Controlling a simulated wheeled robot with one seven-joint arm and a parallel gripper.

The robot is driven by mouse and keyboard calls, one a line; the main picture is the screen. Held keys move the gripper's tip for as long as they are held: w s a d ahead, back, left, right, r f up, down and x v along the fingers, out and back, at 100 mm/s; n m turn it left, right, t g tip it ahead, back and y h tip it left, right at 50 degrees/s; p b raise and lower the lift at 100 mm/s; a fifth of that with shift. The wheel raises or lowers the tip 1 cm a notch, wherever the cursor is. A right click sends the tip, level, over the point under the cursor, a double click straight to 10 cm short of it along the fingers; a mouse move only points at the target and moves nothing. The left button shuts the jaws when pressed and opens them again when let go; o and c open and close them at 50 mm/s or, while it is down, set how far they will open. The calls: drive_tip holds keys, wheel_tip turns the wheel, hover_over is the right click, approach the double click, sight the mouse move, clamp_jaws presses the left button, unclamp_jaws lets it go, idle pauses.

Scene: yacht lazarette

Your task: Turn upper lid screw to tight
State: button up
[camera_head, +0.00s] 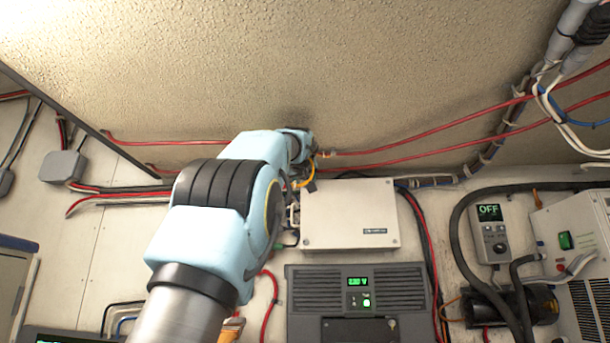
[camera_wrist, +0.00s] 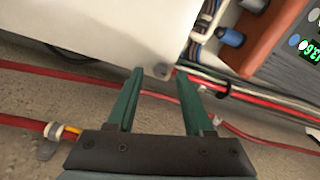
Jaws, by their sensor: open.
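In the wrist view the white lid (camera_wrist: 110,25) fills the upper left. A small round grey screw head (camera_wrist: 162,71) sits near its corner. My gripper (camera_wrist: 160,76) is open, with its two green fingers apart and nothing held. In the wrist view the screw head appears between the fingertips; I cannot tell how far they are from it. In the head view my arm hides the fingers and this screw.
Red cables (camera_wrist: 250,130) run close beside the box.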

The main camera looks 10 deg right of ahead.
drive_tip(key=shift+w+d, duration=0.1)
drive_tip(key=shift+w, duration=0.35)
clamp_jaws()
idle(0.4)
